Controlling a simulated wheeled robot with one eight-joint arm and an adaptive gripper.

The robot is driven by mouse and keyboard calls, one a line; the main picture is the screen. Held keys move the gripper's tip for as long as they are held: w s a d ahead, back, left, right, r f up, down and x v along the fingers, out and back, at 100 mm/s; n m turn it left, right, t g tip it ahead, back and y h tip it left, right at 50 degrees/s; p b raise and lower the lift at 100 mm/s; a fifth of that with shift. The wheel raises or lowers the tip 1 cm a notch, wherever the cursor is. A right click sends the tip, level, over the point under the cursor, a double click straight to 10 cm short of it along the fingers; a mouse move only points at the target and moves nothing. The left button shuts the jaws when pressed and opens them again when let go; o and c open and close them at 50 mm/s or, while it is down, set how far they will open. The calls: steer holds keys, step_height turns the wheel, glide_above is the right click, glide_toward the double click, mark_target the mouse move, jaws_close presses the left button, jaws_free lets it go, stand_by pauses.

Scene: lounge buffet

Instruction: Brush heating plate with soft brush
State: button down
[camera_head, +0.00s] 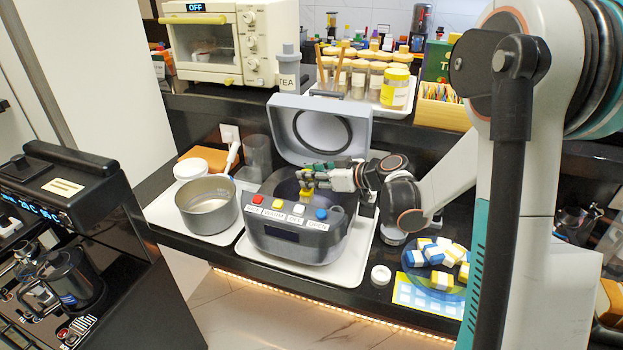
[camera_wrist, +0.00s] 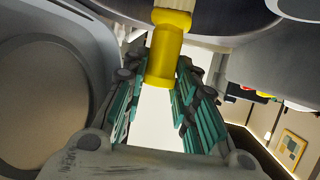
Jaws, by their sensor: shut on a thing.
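The heating plate is the dark round bowl-like recess (camera_head: 290,190) inside the grey cooker (camera_head: 300,240), whose lid (camera_head: 330,130) stands open. My gripper (camera_head: 308,180) is inside the cooker's opening, over the recess. It is shut on the yellow handle of the soft brush (camera_head: 307,193). In the wrist view the yellow handle (camera_wrist: 167,48) sits between the teal-padded fingers (camera_wrist: 160,95), with a paler part beyond it at the top edge. The bristles are hidden, so I cannot tell whether they touch the plate.
A grey pot (camera_head: 208,207) stands left of the cooker. A blue plate of sponge-like blocks (camera_head: 437,262) and a small white round lid (camera_head: 381,275) lie to the right. A shelf with a toaster oven (camera_head: 215,47) and jars (camera_head: 395,88) is behind. Colored buttons line the cooker's front.

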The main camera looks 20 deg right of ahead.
mark_target(311, 190)
steer(key=shift+s+a+r+p, duration=0.15)
steer(key=shift+r+p, duration=0.25)
steer(key=shift+r, duration=0.2)
steer(key=shift+f, duration=0.15)
steer(key=shift+f+b, duration=2.45)
steer(key=shift+f, duration=0.35)
steer(key=c, duration=2.1)
jaws_free()
steer(key=shift+c, duration=0.2)
jaws_close()
